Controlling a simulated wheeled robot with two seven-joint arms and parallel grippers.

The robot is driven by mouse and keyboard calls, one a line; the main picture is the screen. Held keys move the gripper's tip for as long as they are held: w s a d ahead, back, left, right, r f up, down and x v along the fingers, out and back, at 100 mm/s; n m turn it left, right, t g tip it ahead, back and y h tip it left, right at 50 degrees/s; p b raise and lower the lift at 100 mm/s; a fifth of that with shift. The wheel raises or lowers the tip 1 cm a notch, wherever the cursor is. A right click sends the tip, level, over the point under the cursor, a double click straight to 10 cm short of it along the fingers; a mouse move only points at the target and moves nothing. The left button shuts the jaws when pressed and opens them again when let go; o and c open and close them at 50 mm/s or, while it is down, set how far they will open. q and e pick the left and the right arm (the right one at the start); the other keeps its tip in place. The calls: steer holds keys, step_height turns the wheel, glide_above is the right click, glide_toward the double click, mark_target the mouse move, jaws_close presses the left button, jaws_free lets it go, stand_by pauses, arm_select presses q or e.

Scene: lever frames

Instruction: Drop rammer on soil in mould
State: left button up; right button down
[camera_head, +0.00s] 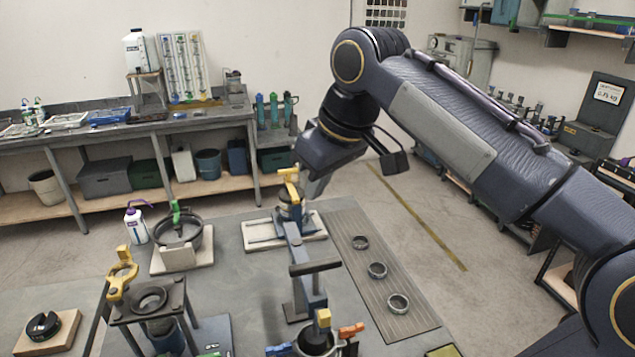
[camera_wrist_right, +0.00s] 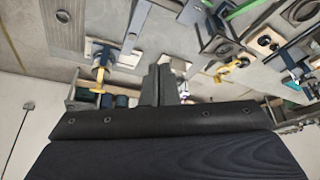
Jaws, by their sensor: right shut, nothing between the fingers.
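My right gripper (camera_head: 316,187) reaches down from the upper right to the lever frame at the table's far side. Its fingers are shut and empty, just right of a yellow handle (camera_head: 290,176). In the wrist view the shut fingers (camera_wrist_right: 160,84) stand apart from the yellow handle (camera_wrist_right: 101,75), which is to their left. A blue-grey lever bar (camera_head: 296,245) runs from near that handle toward the front, where a dark round mould-like cup (camera_head: 314,341) stands below a yellow block. I cannot tell which part is the rammer, nor see soil. My left gripper is out of view.
A stand with a yellow handle (camera_head: 120,272) is at front left, a black pan (camera_head: 178,232) with a green handle behind it. Several metal rings (camera_head: 377,270) lie on a ribbed mat (camera_head: 385,245) at right.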

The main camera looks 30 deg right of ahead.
steer(key=c, duration=2)
jaws_free()
steer(key=o, duration=0.6)
steer(key=f+n+b, duration=0.1)
steer(key=f, duration=0.1)
steer(key=f+n+g+b, duration=0.1)
steer(key=f+b, duration=0.1)
steer(key=f+n+b, duration=0.1)
steer(key=f+n, duration=0.1)
steer(key=shift+d+y, duration=0.4)
steer(key=shift+o, duration=0.2)
steer(key=n+g+y+b, duration=0.2)
steer(key=n+b, duration=0.2)
steer(key=n, duration=0.2)
glide_above(318, 263)
steer(key=d, duration=0.2)
step_height(318, 263, down, 6)
steer(key=shift+a+r, duration=0.15)
steer(key=shift+r, duration=0.05)
steer(key=shift+s+f+n+b, duration=0.1)
steer(key=shift+f+n+b, duration=0.35)
steer(key=shift+n, duration=0.45)
steer(key=x, duration=0.7)
steer(key=shift+s+a+f, duration=0.1)
steer(key=shift+f, duration=0.1)
steer(key=shift+c, duration=0.2)
jaws_close()
